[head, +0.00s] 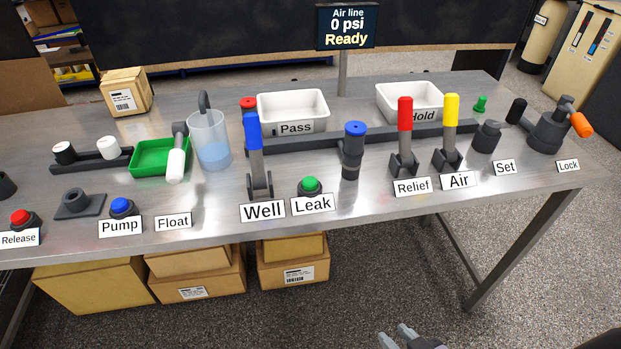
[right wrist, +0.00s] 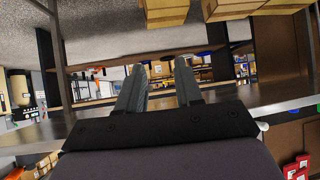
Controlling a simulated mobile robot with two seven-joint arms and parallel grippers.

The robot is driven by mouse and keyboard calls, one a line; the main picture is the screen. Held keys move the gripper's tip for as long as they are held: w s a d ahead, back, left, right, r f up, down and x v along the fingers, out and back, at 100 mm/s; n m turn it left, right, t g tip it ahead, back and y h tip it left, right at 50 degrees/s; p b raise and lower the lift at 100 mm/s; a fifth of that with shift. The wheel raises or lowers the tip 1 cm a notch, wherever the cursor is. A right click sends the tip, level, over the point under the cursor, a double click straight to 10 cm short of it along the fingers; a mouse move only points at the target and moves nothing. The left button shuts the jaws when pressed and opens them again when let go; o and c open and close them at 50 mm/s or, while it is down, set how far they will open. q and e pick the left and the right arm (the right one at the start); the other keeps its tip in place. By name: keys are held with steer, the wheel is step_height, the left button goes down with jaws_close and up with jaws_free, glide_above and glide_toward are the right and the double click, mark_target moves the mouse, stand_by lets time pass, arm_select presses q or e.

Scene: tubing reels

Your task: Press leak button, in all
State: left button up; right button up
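The Leak button (head: 310,184) is a green dome on a dark round base near the front edge of the steel bench. Its white Leak label (head: 312,205) is just in front of it. My right gripper (head: 395,335) shows at the bottom edge of the head view, in front of the bench and well apart from the button. In the right wrist view its two fingers (right wrist: 160,66) are spread with nothing between them. The button cannot be made out in the right wrist view. My left gripper is not in view.
A blue-handled Well lever (head: 254,140) stands upright left of the button, and a blue-capped dark post (head: 353,150) right of it. A blue Pump button (head: 122,207) and red Release button (head: 20,218) are further left. A display (head: 347,27) reads 0 psi, Ready.

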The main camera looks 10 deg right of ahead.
jaws_close()
stand_by(1.4)
